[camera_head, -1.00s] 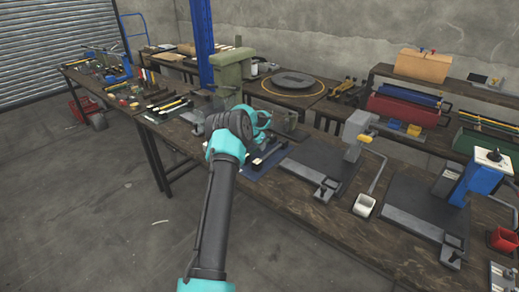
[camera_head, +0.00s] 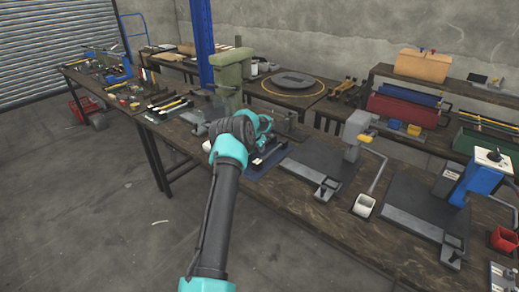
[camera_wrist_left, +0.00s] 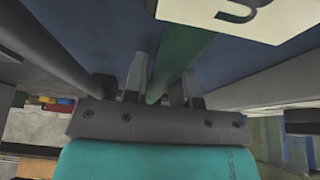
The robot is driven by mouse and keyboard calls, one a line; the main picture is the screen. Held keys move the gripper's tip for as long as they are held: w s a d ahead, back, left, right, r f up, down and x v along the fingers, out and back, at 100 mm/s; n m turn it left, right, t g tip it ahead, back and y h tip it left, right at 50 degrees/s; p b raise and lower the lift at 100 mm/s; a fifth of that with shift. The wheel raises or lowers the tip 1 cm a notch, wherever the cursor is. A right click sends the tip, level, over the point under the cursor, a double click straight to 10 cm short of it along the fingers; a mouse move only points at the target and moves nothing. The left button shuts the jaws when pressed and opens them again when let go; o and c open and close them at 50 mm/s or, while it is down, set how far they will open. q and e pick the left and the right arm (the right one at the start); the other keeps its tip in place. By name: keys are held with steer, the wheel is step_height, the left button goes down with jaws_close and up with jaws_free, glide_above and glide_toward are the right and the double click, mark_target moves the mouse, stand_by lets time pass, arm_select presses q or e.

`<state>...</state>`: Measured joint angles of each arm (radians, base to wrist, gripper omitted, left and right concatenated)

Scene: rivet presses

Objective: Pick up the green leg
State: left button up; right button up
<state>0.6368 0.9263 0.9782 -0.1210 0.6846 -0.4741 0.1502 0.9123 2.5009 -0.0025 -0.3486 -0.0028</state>
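The green leg (camera_wrist_left: 186,48) shows in the left wrist view as a round bar running up and away between the fingers of my left gripper (camera_wrist_left: 165,85). One finger stands on each side of it, close to its surface. I cannot tell whether both fingers touch it. A white plate with a dark green mark (camera_wrist_left: 235,14) is at the top of that view. In the head view my left gripper (camera_head: 262,135) is low over the bench by a blue base, partly hidden by my own wrist; the leg cannot be made out there. My right gripper is not in view.
The wooden bench (camera_head: 300,205) carries a grey press (camera_head: 352,135) and a blue press (camera_head: 482,180) to the right. A green machine (camera_head: 229,80) stands behind my gripper. Tools lie on the bench to the left. The floor in front is clear.

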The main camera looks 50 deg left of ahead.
arm_select(q)
jaws_close()
steer(key=shift+r, duration=0.1)
step_height(320, 180, up, 10)
steer(key=shift+f, duration=0.1)
stand_by(0.4)
steer(key=shift+d, duration=0.1)
stand_by(0.4)
